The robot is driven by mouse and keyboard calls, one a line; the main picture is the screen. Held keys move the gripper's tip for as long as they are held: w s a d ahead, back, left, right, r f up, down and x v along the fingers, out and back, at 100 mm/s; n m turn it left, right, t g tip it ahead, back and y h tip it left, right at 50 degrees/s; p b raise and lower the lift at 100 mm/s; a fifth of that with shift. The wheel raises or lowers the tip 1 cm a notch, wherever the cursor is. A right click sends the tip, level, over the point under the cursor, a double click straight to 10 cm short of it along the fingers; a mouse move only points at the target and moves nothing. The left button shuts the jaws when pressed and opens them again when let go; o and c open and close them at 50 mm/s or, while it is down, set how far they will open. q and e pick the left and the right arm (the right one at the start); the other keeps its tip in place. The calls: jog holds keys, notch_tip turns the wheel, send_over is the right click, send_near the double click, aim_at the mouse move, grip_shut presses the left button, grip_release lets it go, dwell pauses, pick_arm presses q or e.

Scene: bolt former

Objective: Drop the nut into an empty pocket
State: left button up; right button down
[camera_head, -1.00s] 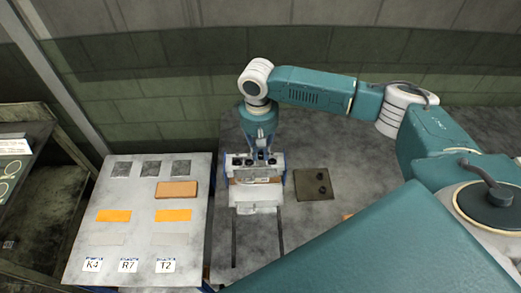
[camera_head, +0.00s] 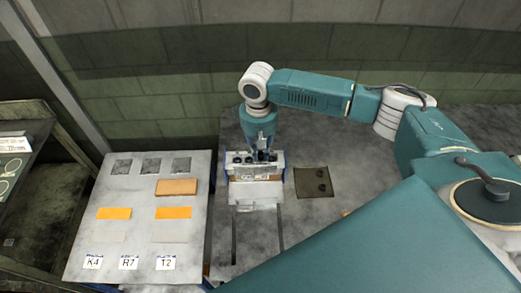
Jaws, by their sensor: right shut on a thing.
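My right gripper (camera_head: 263,149) points down over the back of a small fixture (camera_head: 255,190) with a pale front and blue sides. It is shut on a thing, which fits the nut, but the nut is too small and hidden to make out. Dark round spots (camera_head: 237,158) line the fixture's back edge and look like pockets. I cannot tell which are empty. The fingertips are close to this row; I cannot tell whether they touch. My left gripper is not in view.
A dark square mat (camera_head: 314,183) with two small dark round items lies right of the fixture. A grey board (camera_head: 135,235) with labels, orange strips and an orange-brown block (camera_head: 177,187) stands left. My teal arm covers the lower right.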

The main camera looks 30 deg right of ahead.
jog(key=c, duration=1.5)
grip_release()
jog(key=shift+c, duration=0.2)
notch_tip(320, 180, up, 12)
jog(key=shift+a, duration=0.2)
jog(key=shift+f, duration=0.1)
